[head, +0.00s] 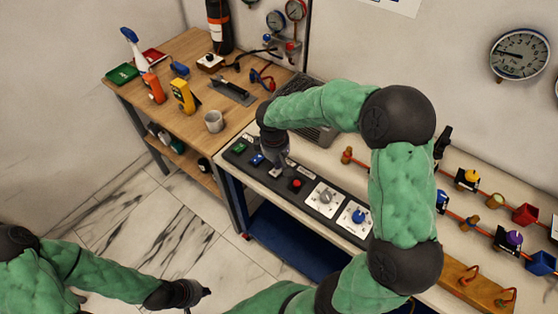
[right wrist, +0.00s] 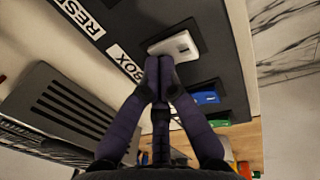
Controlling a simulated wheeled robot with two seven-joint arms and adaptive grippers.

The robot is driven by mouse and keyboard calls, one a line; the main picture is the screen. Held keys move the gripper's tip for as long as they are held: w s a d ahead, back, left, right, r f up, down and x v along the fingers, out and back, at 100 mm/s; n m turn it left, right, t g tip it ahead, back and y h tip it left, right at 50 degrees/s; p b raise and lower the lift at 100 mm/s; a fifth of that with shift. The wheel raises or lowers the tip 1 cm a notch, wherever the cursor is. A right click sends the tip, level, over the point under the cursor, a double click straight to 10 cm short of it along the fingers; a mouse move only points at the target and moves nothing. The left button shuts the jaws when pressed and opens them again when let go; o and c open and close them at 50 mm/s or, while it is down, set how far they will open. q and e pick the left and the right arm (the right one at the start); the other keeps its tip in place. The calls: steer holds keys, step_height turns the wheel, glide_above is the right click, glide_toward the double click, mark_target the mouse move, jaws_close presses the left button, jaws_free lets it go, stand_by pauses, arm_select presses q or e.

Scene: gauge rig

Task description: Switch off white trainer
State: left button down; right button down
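The white rocker switch (right wrist: 180,45) sits on the dark control panel (head: 312,213), in a row with a blue and a green switch. In the right wrist view my right gripper (right wrist: 158,62) is shut, with its fingertips together at the near edge of the white switch. They look to be touching it or just above it; I cannot tell which. In the head view my right gripper (head: 281,168) points down at the panel and mostly hides the white switch. My left gripper (head: 203,292) is low in the head view, away from the bench; its fingers are too small to read.
The blue switch (head: 257,159) and green switch (head: 240,148) are left of my right gripper. A red button (head: 297,184) and two white-plated knobs are to the right. A grey mug (head: 214,121) stands on the wooden table. Pipes and valves line the bench at right.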

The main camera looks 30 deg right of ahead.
steer(key=shift+s+a+r, duration=0.15)
steer(key=shift+s+a, duration=0.05)
steer(key=shift+a, duration=0.35)
steer(key=r+p, duration=0.2)
steer(key=r, duration=0.1)
steer(key=r+p, duration=0.1)
steer(key=p, duration=0.1)
steer(key=shift+w+d+r, duration=0.1)
steer(key=shift+d+r, duration=0.15)
steer(key=shift+r, duration=0.15)
step_height(320, 180, up, 9)
steer(key=d+p, duration=0.1)
steer(key=p, duration=0.1)
steer(key=shift+w, duration=0.2)
